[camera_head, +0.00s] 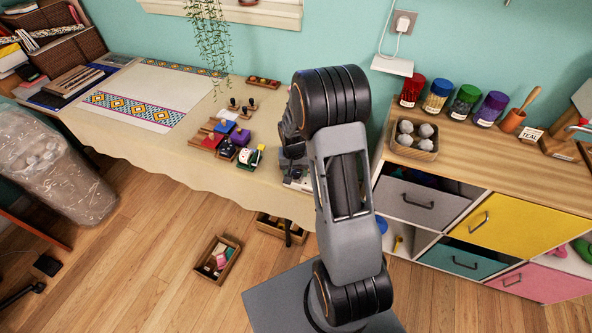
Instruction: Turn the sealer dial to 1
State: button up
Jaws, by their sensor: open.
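My arm crosses the middle of the view and covers much of the table's right end. My gripper (292,163) shows only in part, as dark and grey pieces just left of the arm, low over the table's right end. It is open; its fingertips are hard to make out. A small pale and dark piece of equipment (297,183) peeks out below it at the table edge. I cannot tell whether this is the sealer. No dial or number can be read; the arm may hide them.
The cloth-covered table (130,148) holds a patterned runner (155,92), colored blocks and several small items. On the right, a wooden cabinet (470,165) bears lidded jars (437,97) and a basket (414,150). A small crate (217,260) lies on the floor. A plant hangs over the table.

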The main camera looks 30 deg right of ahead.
jog(key=shift+c, duration=0.4)
jog(key=c, duration=0.8)
jog(key=shift+d, duration=0.15)
jog(key=shift+c, duration=0.2)
jog(key=n, duration=0.4)
jog(key=shift+a+b, duration=0.2)
jog(key=shift+b, duration=0.15)
jog(key=n, duration=0.3)
jog(key=shift+n, duration=0.4)
jog(key=n, duration=0.4)
jog(key=shift+t, duration=0.3)
jog(key=shift+s+n+b, duration=0.1)
jog(key=shift+n+b, duration=0.25)
jog(key=shift+n, duration=1.65)
